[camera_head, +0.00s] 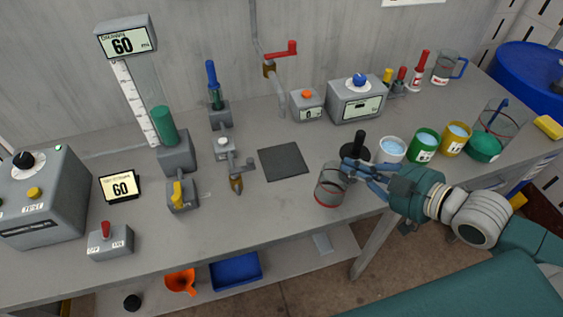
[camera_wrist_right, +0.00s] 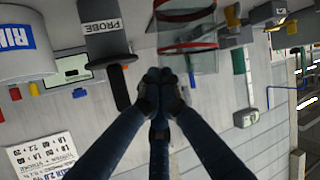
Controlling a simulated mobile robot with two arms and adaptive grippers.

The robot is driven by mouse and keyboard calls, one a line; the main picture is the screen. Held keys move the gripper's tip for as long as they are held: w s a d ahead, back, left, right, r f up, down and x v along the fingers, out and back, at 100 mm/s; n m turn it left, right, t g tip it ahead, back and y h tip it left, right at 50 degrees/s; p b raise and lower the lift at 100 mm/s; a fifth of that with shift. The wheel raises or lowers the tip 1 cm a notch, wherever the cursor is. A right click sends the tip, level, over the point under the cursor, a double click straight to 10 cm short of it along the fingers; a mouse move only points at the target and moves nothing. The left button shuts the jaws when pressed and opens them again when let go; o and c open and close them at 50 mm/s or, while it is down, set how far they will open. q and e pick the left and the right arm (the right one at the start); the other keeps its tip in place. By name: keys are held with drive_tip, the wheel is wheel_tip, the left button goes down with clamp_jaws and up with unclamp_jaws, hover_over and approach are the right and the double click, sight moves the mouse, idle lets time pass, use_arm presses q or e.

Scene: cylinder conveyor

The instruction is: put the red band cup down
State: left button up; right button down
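The red band cup (camera_head: 330,186) is a clear, greyish cup with a red band near its base. It is near the front of the bench, right of the dark square pad (camera_head: 283,161). My right gripper (camera_head: 350,172) is shut at the cup's right side. In the right wrist view the fingertips of my right gripper (camera_wrist_right: 160,82) come together beside the clear cup (camera_wrist_right: 188,32); the exact grip point is hidden. I cannot tell whether the cup's base touches the bench. My left gripper is out of view.
A black-knobbed object (camera_head: 357,148) stands just behind the cup. White (camera_head: 392,151), green (camera_head: 425,144) and yellow (camera_head: 456,138) containers stand to the right. Behind is a grey box with a blue knob (camera_head: 357,97). The bench left of the cup is clear around the pad.

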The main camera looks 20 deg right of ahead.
drive_tip(key=shift+a+r, duration=0.2)
drive_tip(key=shift+a+r+p, duration=0.1)
drive_tip(key=shift+r+p, duration=0.2)
drive_tip(key=shift+p, duration=0.05)
drive_tip(key=shift+a+r+n+p, duration=0.1)
drive_tip(key=shift+r+n+p, duration=0.05)
drive_tip(key=shift+n+p, duration=0.4)
drive_tip(key=shift+n, duration=0.35)
drive_tip(key=shift+w+a, duration=0.1)
drive_tip(key=shift+w, duration=0.05)
drive_tip(key=shift+w+a, duration=0.15)
drive_tip(key=shift+w, duration=0.2)
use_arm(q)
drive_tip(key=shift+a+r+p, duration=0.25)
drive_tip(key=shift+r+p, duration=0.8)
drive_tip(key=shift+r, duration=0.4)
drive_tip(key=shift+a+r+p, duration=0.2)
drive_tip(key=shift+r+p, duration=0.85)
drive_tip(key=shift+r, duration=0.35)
use_arm(e)
drive_tip(key=shift+w+a+r+x, duration=0.15)
drive_tip(key=shift+r+x, duration=0.35)
drive_tip(key=shift+x, duration=2.35)
drive_tip(key=shift+w+a+r+x, duration=0.1)
drive_tip(key=shift+w+r+x, duration=0.3)
drive_tip(key=shift+x, duration=2.45)
drive_tip(key=shift+w+a+r+x, duration=0.1)
drive_tip(key=shift+r+x, duration=0.5)
drive_tip(key=shift+x, duration=2.25)
